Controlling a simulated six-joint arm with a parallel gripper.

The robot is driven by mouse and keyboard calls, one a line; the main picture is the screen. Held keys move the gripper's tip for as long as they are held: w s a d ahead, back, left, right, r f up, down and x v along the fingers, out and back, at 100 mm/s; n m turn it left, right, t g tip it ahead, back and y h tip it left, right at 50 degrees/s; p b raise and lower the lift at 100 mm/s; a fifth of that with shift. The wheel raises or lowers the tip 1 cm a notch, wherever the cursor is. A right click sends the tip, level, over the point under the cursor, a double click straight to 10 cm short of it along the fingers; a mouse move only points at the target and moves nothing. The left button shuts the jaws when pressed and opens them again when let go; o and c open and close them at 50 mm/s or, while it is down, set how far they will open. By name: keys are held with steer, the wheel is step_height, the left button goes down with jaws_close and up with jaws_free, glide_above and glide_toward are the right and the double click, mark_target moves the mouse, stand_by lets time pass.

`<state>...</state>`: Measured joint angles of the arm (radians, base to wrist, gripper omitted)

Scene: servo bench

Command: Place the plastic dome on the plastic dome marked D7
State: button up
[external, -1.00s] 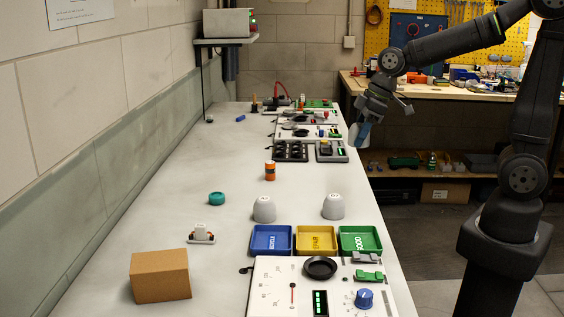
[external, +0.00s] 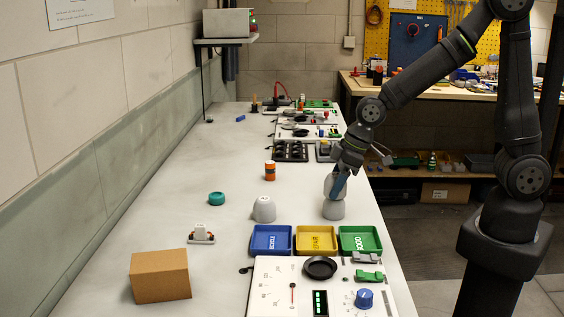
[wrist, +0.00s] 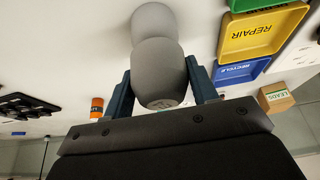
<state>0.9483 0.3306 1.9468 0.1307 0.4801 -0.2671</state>
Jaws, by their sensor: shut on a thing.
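My gripper (external: 338,186) is shut on a grey plastic dome (wrist: 158,72), with one blue finger on each side of it. In the external view the held dome is partly hidden by the fingers. It is right above a second grey dome (external: 333,210) on the bench, which also shows beyond the held dome in the wrist view (wrist: 154,20). The two overlap in both views, and I cannot tell whether they touch. Another pale dome (external: 264,209) stands to the left, apart. Marks on the domes are too small to read, so I cannot tell which is D7.
Blue (external: 270,240), yellow (external: 316,240) and green (external: 361,240) trays lie just in front of the domes. A cardboard box (external: 160,276), a teal ring (external: 217,198) and an orange cylinder (external: 270,170) stand to the left.

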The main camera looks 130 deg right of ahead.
steer(key=shift+f, duration=0.15)
steer(key=o, duration=1)
steer(key=shift+c, duration=0.2)
steer(key=v, duration=1.2)
